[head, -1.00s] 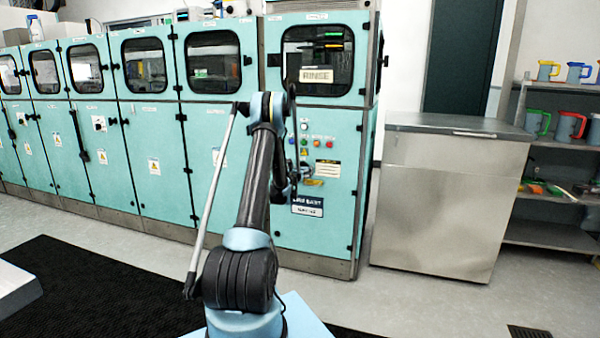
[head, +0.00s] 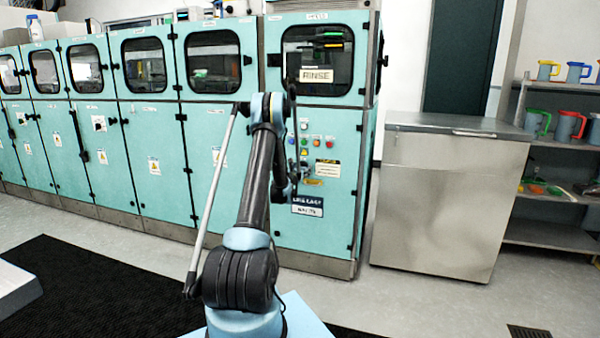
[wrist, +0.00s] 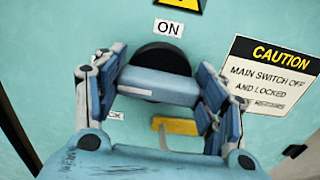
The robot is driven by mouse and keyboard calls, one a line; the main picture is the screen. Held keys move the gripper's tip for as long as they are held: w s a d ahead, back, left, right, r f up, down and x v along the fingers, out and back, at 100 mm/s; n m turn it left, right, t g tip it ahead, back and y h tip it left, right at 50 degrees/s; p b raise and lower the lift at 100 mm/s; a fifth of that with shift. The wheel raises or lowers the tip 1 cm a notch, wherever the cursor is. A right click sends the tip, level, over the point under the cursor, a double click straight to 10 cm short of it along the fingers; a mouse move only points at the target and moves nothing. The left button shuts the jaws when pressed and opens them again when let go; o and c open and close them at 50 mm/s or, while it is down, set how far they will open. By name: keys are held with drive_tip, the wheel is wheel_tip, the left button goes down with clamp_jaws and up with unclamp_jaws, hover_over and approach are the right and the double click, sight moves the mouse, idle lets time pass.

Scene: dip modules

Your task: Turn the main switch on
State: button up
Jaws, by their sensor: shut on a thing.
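The main switch (wrist: 158,85) shows in the wrist view as a grey-blue bar handle across a round black base on the teal cabinet front. The bar lies nearly level in the picture, with a short white mark toward its left end. An ON label (wrist: 169,28) is above it. A yellow part (wrist: 176,126) sits below, beside a label partly hidden by my left finger. My gripper (wrist: 157,88) is shut on the handle, one finger at each end. In the head view my arm largely hides the switch and gripper.
A CAUTION label (wrist: 268,75) is right of the switch, close to my right finger. The cabinet (head: 345,225) has coloured buttons above the switch. A steel counter unit (head: 445,205) stands to its right, with clear floor in front.

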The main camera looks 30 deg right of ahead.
drive_tip(key=m, duration=0.4)
drive_tip(key=shift+d+m, duration=0.1)
drive_tip(key=shift+m, duration=0.2)
drive_tip(key=m, duration=0.4)
drive_tip(key=shift+s+f, duration=0.1)
drive_tip(key=m, duration=0.5)
drive_tip(key=shift+s+d, duration=0.1)
drive_tip(key=shift+s+f+m, duration=0.1)
drive_tip(key=shift+f+m, duration=0.05)
drive_tip(key=shift+m, duration=1.75)
drive_tip(key=shift+d, duration=0.1)
drive_tip(key=o, duration=1)
drive_tip(key=shift+f, duration=0.1)
drive_tip(key=shift+o, duration=0.3)
